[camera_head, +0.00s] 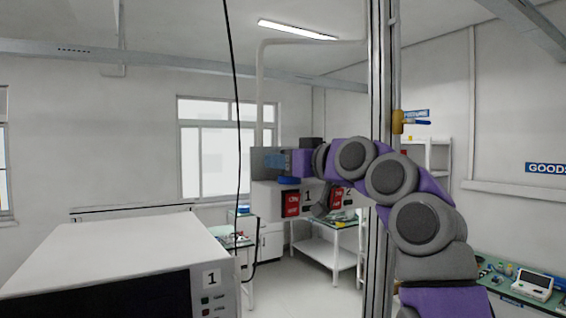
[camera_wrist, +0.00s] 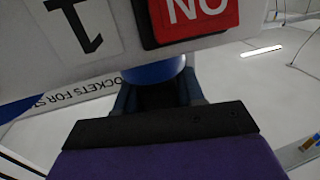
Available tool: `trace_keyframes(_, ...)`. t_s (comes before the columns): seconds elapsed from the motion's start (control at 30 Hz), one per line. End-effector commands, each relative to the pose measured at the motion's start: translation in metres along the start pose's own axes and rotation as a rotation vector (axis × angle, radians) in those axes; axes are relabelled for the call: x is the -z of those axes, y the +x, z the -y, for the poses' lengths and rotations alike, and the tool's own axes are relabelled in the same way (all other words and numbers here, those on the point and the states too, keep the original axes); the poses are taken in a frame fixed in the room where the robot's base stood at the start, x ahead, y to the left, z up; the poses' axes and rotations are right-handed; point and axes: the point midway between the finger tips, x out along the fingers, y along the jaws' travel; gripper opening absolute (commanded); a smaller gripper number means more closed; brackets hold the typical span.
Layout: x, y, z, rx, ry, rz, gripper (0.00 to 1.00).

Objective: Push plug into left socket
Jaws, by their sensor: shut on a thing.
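A light socket box (camera_head: 263,203) ahead of me bears labels 1 and 2, each beside a red indicator. The left indicator (camera_head: 291,203) is next to label 1. In the wrist view the panel appears upside down, with label 1 and a red indicator (camera_wrist: 195,15) reading "NO". My gripper (camera_wrist: 155,92) is shut on a blue plug (camera_wrist: 153,70), which is right at the panel's edge in that view. The gripper (camera_head: 275,162) also shows in the head view, at the box's upper part. The socket opening and the plug's front end are hidden, so I cannot tell how deep it sits.
A white-topped cabinet (camera_head: 110,250) marked 1 stands at the near left. A black cable (camera_head: 236,90) hangs from above, left of the gripper. A vertical metal post (camera_head: 379,90) stands near my arm. A green-topped bench (camera_head: 520,292) is at the right.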

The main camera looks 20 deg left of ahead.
Motion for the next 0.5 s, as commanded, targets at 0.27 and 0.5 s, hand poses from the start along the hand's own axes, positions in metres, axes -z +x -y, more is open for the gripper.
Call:
trace_keyframes(0.27, -0.0035, 0.0002, 0.0004, 0.0, 0.0, 0.0, 0.07)
trace_keyframes(0.5, -0.0031, 0.0001, 0.0003, 0.0, 0.0, -0.001, 0.46)
